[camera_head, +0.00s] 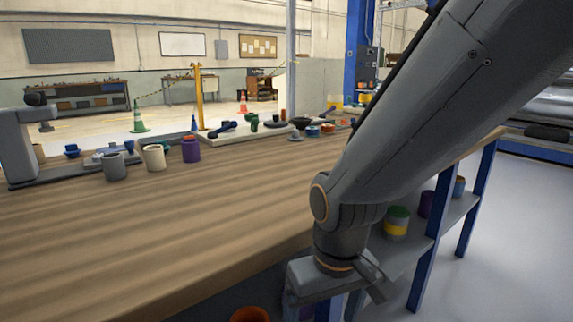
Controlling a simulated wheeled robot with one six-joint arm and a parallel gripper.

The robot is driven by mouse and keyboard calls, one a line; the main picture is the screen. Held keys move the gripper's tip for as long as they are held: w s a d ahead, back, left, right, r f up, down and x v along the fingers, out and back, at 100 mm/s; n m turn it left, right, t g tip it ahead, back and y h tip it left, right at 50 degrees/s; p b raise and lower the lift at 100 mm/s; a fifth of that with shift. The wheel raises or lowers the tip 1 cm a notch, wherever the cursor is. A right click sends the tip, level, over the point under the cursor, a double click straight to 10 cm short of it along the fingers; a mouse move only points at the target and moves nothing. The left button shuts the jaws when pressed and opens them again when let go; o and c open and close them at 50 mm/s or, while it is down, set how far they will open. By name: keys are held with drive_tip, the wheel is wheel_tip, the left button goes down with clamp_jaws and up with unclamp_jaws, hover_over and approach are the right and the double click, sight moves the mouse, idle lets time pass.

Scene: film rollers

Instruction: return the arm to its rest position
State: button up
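My arm (430,120) comes in from the upper right and slants down across the right half of the head view. Its lower end is over the near right edge of the wooden workbench (150,235). My gripper (340,283) is at the bottom of the picture, at or just beyond that edge, in front of the shelving under the bench. Its fingertips are not clearly shown, so I cannot tell whether it is open or shut. I see nothing held in it.
A grey cup (115,167), a cream cup (154,158) and a purple cup (191,150) stand toward the back of the bench. A pale board (240,134) with small parts lies behind. Containers, including a yellow-banded one (396,228), sit on the shelf below. The bench's middle is clear.

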drive_tip(key=s+a+n, duration=0.2)
drive_tip(key=s+a, duration=0.2)
drive_tip(key=s, duration=0.1)
drive_tip(key=d+r+m+p, duration=0.3)
drive_tip(key=d+r+p, duration=0.5)
drive_tip(key=r+p, duration=0.3)
drive_tip(key=d+r+m+p, duration=0.3)
drive_tip(key=d+r+p, duration=0.6)
drive_tip(key=r+p, duration=0.3)
drive_tip(key=p, duration=0.2)
drive_tip(key=shift+s+g+h+p, duration=0.3)
drive_tip(key=shift+g+p, duration=0.05)
drive_tip(key=shift+g, duration=0.05)
drive_tip(key=shift+d, duration=0.1)
